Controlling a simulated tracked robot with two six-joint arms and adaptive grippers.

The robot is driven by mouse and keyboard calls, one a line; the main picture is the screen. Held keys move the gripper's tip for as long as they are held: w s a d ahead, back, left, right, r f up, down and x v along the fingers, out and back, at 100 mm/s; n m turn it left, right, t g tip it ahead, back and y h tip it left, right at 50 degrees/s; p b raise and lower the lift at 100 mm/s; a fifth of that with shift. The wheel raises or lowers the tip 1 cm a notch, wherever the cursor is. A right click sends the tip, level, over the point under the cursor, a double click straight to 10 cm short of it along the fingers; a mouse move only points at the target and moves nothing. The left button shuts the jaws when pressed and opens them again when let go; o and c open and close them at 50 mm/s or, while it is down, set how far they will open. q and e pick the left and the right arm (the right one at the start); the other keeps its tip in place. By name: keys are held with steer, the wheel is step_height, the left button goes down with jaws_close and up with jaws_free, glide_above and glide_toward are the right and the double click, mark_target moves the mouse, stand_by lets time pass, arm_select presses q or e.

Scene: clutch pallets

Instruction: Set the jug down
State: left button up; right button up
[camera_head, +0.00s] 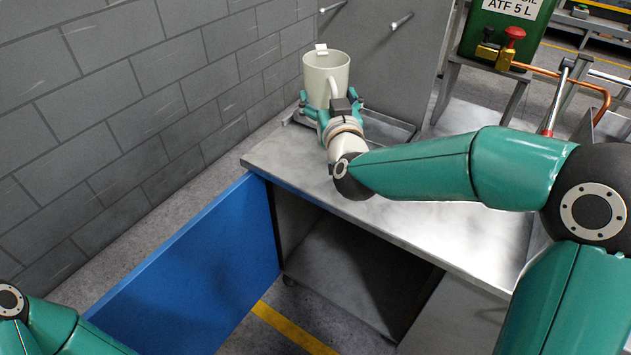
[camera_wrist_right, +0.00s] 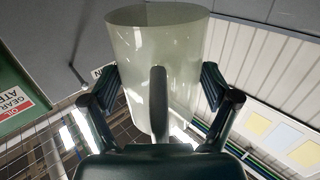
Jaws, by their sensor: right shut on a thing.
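The pale cream jug (camera_head: 326,72) is upright at the far left of the metal bench, over or on a shallow grey tray (camera_head: 395,130). I cannot tell whether its base touches the tray. My right gripper (camera_head: 332,104) is around the jug's lower body, one finger on each side, shut on it. In the right wrist view the jug (camera_wrist_right: 180,50) fills the middle, its handle towards the palm, between the fingers of my right gripper (camera_wrist_right: 160,100). My left gripper is out of view; only a part of my left arm shows at the lower left.
A grey block wall (camera_head: 130,100) runs along the left. A blue panel (camera_head: 215,265) stands at the bench's front left. The metal bench top (camera_head: 440,225) is bare towards the right. A green oil container (camera_head: 505,30) with a red knob stands on a stand at the back right.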

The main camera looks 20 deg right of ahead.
steer(key=shift+s+a+r, duration=0.15)
steer(key=shift+a+r, duration=0.05)
steer(key=shift+r, duration=0.55)
steer(key=shift+s+a+r+y+b, duration=0.1)
steer(key=shift+y+b, duration=0.2)
steer(key=shift+b, duration=0.1)
steer(key=b, duration=0.4)
glide_above(323, 183)
step_height(323, 183, down, 19)
steer(key=shift+f, duration=0.1)
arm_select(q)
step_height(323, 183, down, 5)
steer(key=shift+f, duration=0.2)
arm_select(e)
steer(key=o, duration=1.1)
steer(key=shift+o, duration=0.2)
